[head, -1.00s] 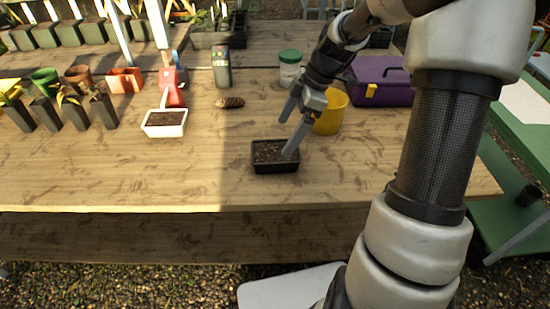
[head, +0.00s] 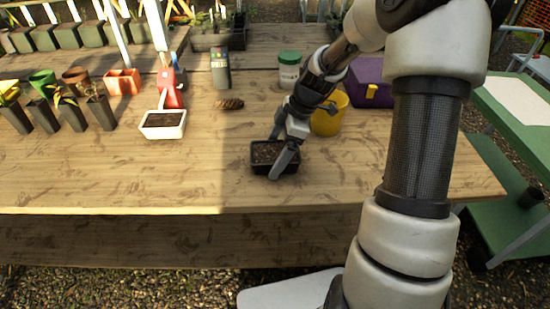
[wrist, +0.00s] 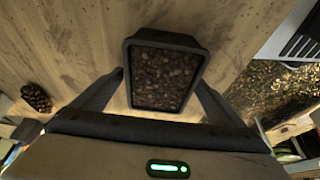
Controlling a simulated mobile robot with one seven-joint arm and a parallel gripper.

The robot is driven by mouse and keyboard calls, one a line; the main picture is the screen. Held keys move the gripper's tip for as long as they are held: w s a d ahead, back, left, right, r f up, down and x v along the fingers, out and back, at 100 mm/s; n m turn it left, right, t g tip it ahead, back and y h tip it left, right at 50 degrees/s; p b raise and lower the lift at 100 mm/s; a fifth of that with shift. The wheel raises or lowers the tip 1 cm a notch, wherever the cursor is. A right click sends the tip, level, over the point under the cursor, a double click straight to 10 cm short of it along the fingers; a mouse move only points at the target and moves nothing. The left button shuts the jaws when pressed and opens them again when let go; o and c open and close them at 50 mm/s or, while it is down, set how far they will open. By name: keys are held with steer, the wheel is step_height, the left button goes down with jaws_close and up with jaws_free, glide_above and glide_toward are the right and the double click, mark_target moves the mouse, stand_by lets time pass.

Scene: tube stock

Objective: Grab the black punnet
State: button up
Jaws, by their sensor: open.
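The black punnet (head: 258,165) is a small dark tray of brown soil near the front edge of the wooden table. In the wrist view the punnet (wrist: 190,40) lies ahead of my gripper, its near end between the fingers. My gripper (head: 278,155) is open and reaches down over the punnet from the upper right; one finger crosses in front of the punnet in the head view.
A white tray of soil (head: 150,131) stands to the left, with a red tool (head: 171,95) behind it. A pine cone (head: 230,104), a yellow pot (head: 328,122) and a purple box (head: 366,72) are behind the punnet. The table front left is clear.

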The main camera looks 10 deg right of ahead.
steer(key=shift+f+b, duration=0.25)
steer(key=shift+b, duration=0.05)
stand_by(0.5)
steer(key=c, duration=1.3)
